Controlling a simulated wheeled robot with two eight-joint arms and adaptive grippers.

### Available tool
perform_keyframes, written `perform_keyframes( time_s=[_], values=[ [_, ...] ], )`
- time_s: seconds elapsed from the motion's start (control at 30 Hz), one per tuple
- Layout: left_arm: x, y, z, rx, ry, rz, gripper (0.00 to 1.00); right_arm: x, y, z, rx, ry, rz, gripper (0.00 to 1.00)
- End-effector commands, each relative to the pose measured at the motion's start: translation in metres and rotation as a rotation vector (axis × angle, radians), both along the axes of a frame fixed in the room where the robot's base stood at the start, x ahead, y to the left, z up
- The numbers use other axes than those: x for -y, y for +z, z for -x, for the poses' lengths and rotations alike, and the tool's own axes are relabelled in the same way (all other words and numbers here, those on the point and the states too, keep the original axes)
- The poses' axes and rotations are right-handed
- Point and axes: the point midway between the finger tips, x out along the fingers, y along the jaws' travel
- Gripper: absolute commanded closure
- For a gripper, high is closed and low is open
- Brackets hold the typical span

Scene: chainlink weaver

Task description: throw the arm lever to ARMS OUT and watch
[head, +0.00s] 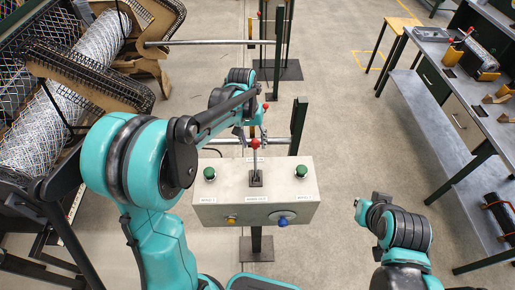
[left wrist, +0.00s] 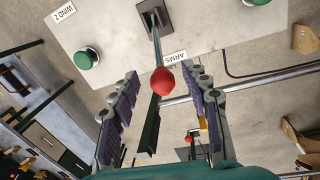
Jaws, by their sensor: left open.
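The arm lever (head: 255,160) is a thin metal rod with a red ball knob (head: 255,143), rising from a dark slotted base on the grey control box (head: 225,187). In the left wrist view the red knob (left wrist: 163,80) lies between my left gripper's (left wrist: 163,98) two spread purple-padded fingers, with room on both sides. An ARMS label (left wrist: 175,57) is beside the lever base. In the head view my left gripper (head: 251,134) is just beyond the knob, partly hidden by its own arm. My right arm is at lower right; its fingers do not show.
Green buttons (head: 209,173) (head: 301,170) flank the lever. A yellow knob (head: 231,220) and a blue knob (head: 283,221) are on the box front. The mesh machine (head: 85,60) stands left, a workbench (head: 450,95) right.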

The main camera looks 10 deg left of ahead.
Motion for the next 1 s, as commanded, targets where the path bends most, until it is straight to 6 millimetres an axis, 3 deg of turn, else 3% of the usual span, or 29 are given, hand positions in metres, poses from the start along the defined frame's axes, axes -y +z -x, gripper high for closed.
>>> perform_keyframes(
  time_s=[0.1,0.3,0.63,0.67,0.8,0.83,1.0],
  values=[
    [0.002,-0.022,-0.001,0.001,-0.001,0.000,0.53,0.000,-0.003,0.000,0.000,0.000,0.000,1.00],
    [0.005,-0.044,-0.001,0.001,-0.001,0.000,0.53,0.000,-0.005,0.000,0.000,0.000,0.000,1.00],
    [0.005,-0.048,-0.001,0.002,-0.001,0.000,0.53,0.000,-0.005,0.000,0.000,0.000,0.000,1.00],
    [0.005,-0.048,-0.001,0.002,-0.001,0.000,0.59,0.000,-0.005,0.000,0.000,0.000,0.000,1.00],
    [0.005,-0.048,-0.001,0.002,-0.001,0.000,0.96,0.000,-0.005,0.000,0.000,0.000,0.000,1.00],
    [0.005,-0.048,-0.001,0.002,-0.001,0.000,1.00,0.000,-0.005,0.000,0.000,0.000,0.000,1.00],
    [0.005,-0.048,-0.001,0.002,-0.001,0.000,1.00,0.000,-0.005,0.000,0.000,0.000,0.000,1.00]
  ],
)
